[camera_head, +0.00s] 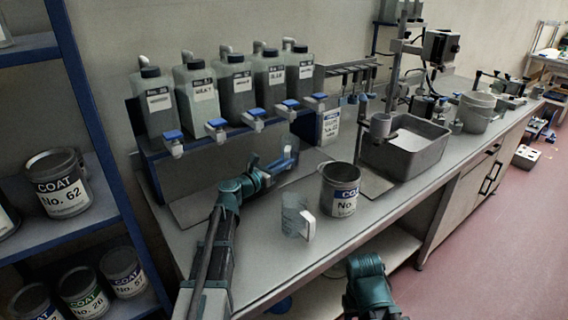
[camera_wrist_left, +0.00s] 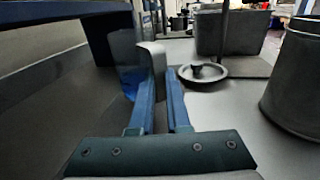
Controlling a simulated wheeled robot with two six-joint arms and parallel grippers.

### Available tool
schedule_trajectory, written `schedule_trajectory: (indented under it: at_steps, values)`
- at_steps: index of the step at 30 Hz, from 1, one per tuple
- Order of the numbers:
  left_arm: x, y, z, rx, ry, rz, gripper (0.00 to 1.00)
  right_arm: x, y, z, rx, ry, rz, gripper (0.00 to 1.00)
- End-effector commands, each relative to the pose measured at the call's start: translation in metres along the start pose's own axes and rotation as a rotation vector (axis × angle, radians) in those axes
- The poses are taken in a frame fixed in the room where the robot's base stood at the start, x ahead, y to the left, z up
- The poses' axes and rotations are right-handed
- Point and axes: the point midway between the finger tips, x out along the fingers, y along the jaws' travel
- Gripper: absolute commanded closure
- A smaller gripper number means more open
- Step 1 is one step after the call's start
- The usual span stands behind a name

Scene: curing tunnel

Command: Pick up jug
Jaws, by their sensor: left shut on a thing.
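A clear, bluish jug (camera_head: 290,147) is at my left gripper (camera_head: 273,168), over the back half of the bench. In the left wrist view my left gripper (camera_wrist_left: 160,90) is shut on the jug's pale grey handle (camera_wrist_left: 152,57). The bluish jug body (camera_wrist_left: 127,62) shows just left of the handle. Its base is partly hidden, so I cannot tell whether it touches the bench. A second clear vessel (camera_head: 295,214) with a white handle or plate stands nearer the front edge. My right arm shows at the bottom, but its gripper is not in view.
A grey can (camera_head: 340,190) stands right of the second vessel. A grey tub (camera_head: 405,150) is farther right. Labelled bottles (camera_head: 236,90) stand on a blue rack behind. A round grey disc (camera_wrist_left: 202,72) lies ahead of the gripper. The blue shelf (camera_head: 60,235) is at left.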

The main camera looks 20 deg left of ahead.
Motion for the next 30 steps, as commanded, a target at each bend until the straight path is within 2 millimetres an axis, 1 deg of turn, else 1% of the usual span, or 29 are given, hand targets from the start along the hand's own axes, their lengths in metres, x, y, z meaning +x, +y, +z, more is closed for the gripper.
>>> schedule_trajectory:
  at_steps: [1, 6, 7, 8, 30]
  values:
    - [0.000, 0.000, 0.009, 0.000, 0.000, 0.000, 1.00, -0.009, 0.001, 0.001, 0.000, 0.000, 0.000, 0.50]
    - [-0.001, 0.000, 0.024, 0.000, 0.000, 0.000, 1.00, -0.023, 0.002, 0.001, 0.000, 0.000, 0.000, 0.50]
    - [-0.007, 0.000, 0.018, 0.000, 0.000, 0.001, 1.00, -0.018, 0.002, 0.001, 0.000, 0.000, 0.000, 0.50]
    - [-0.011, -0.001, 0.018, 0.000, 0.000, 0.002, 1.00, -0.017, 0.002, 0.001, 0.000, 0.000, 0.000, 0.50]
    - [-0.107, -0.001, 0.017, 0.000, -0.001, 0.002, 1.00, -0.017, 0.002, 0.001, 0.000, 0.000, 0.000, 0.50]
